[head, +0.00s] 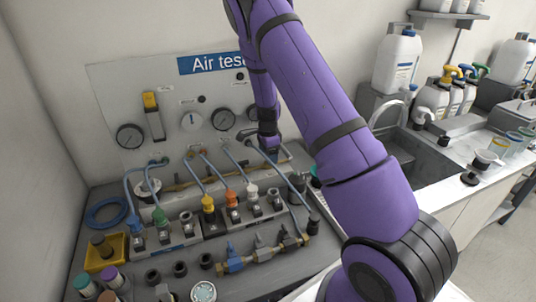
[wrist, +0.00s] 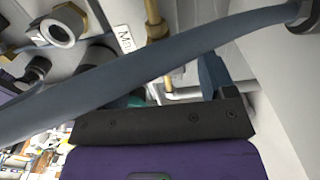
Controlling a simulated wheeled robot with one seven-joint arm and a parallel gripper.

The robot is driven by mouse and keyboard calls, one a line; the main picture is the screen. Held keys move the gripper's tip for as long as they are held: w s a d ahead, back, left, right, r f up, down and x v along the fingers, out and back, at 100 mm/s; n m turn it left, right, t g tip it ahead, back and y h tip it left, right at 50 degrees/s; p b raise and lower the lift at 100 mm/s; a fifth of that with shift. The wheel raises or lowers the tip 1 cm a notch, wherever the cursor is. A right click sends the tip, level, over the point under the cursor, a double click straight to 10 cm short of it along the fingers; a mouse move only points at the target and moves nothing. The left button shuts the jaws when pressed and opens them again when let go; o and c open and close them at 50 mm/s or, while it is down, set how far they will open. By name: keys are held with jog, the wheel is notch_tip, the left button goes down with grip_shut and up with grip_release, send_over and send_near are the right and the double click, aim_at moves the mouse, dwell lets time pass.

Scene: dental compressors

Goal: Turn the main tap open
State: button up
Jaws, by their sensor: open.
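My gripper (head: 270,145) is low against the right part of the Air test panel (head: 110,85), partly hidden by my own arm. In the wrist view, my open gripper (wrist: 152,88) has its fingers partly covered by a thick blue-grey hose (wrist: 150,68) crossing in front. A white label (wrist: 124,38) beginning "Ma" shows beyond the hose, beside a brass fitting (wrist: 154,22). The main tap's handle is not clearly visible in either view, so I cannot tell its position or whether my fingers are around it. I see nothing clearly held.
Blue hoses (head: 238,158) loop between the panel and coloured connectors (head: 208,203) on the bench. Gauges (head: 224,119) stand above. A sink (head: 415,155) is at the right.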

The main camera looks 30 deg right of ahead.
jog(key=c, duration=0.9)
jog(key=shift+c, duration=0.2)
